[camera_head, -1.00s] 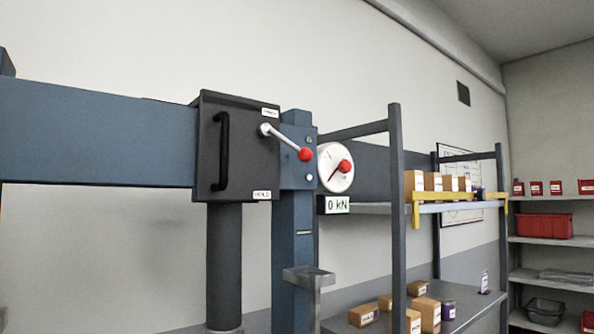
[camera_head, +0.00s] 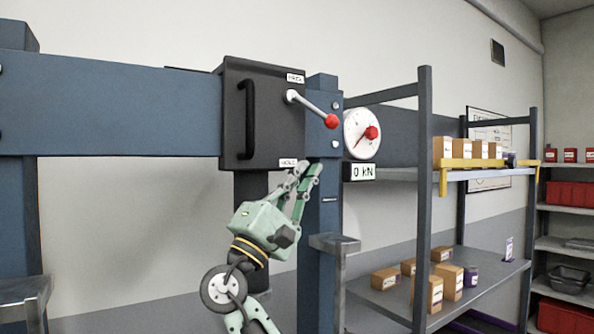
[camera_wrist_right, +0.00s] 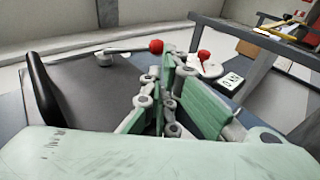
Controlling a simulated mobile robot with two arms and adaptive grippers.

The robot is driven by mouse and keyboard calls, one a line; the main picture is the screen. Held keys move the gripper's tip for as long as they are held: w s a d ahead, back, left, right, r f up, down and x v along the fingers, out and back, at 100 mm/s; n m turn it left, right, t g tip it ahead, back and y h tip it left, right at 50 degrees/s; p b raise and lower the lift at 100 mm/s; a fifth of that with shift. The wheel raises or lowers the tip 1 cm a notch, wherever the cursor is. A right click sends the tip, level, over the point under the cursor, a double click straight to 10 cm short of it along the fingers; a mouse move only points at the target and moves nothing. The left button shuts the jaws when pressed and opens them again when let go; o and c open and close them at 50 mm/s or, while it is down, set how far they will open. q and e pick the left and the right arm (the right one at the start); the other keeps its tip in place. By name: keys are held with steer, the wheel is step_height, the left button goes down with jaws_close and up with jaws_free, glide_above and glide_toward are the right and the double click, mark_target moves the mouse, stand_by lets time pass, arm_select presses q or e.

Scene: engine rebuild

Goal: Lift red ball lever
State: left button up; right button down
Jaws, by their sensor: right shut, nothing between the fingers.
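The lever with a red ball (camera_head: 331,121) is on the dark box (camera_head: 268,140) of the blue press. Its silver rod slopes down to the right from the pivot. In the right wrist view the red ball (camera_wrist_right: 156,46) is beyond the fingers, slightly left of them. My right gripper (camera_head: 307,170) is below the lever, near the box's lower right corner and in front of the blue post. Its fingers are together with nothing between them, pointing up and apart from the ball. It also shows in the right wrist view (camera_wrist_right: 172,65). My left gripper is not in view.
A round gauge (camera_head: 361,134) with a red knob and a 0 kN display (camera_head: 362,172) are right of the lever. A black handle (camera_head: 247,120) is on the box's left. Shelving (camera_head: 424,200) with several cartons stands to the right.

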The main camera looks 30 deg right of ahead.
mark_target(331, 128)
steer(key=p+x, duration=0.4)
steer(key=x, duration=0.4)
steer(key=shift+d+r+p, duration=0.2)
steer(key=shift+r+p, duration=0.1)
steer(key=shift+p, duration=0.05)
steer(key=shift+w+d+r+p, duration=0.1)
steer(key=shift+d+r+p, duration=0.25)
steer(key=shift+d+p, duration=0.1)
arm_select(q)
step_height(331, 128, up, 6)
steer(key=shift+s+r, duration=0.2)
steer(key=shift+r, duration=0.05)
